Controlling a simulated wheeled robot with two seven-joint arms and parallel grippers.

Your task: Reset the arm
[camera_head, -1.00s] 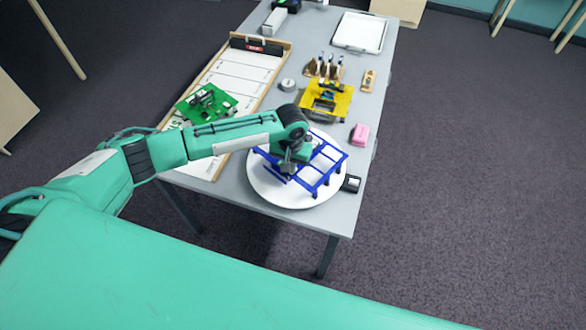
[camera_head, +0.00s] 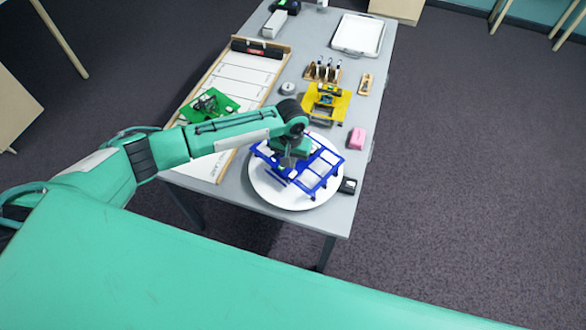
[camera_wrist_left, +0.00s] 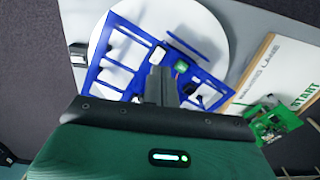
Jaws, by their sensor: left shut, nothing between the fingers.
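My left gripper (camera_head: 288,161) is over the left part of a blue frame (camera_head: 325,174) that sits on a round white plate (camera_head: 290,199). In the left wrist view the gripper's fingers (camera_wrist_left: 158,84) are together with nothing between them. The blue frame (camera_wrist_left: 103,75) spreads out beyond them on the white plate (camera_wrist_left: 205,25). I cannot tell how high the fingers are above the frame. The forearm and wrist hide part of the frame and board in the head view. My right gripper is not in view.
A green board (camera_head: 222,106) lies on a white wood-edged lane board (camera_head: 243,75) to the left. Beyond the plate are a yellow frame (camera_head: 338,101) and a pink block (camera_head: 357,138). A black-and-white block (camera_head: 348,186) is beside the plate. A white tray (camera_head: 359,33) lies at the far end.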

